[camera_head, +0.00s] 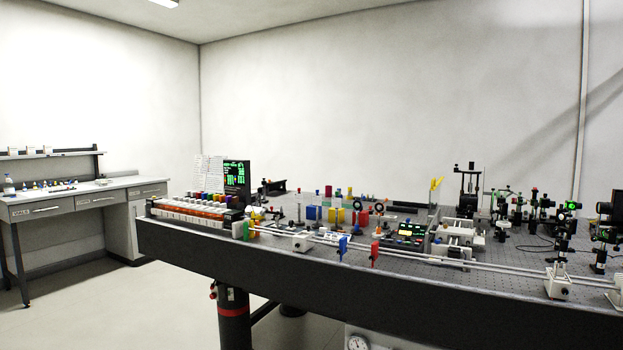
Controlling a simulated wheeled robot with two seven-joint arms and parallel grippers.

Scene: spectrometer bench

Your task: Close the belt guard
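Neither of my grippers shows in the head view. A long rack or belt unit (190,213) stands at the left end of the bench, with a row of white pieces and an orange-red strip along its front. Several coloured caps (212,198) stand in a row behind it. I cannot make out a belt guard for certain, nor whether one is open or shut; the parts here are too small to tell.
The dark optical bench (330,286) runs across the view. Long rails (500,269) lie along its front, with a blue piece (342,248) and a red piece (374,255) beside them. Optical mounts crowd the right. Open floor (130,312) lies left of the bench.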

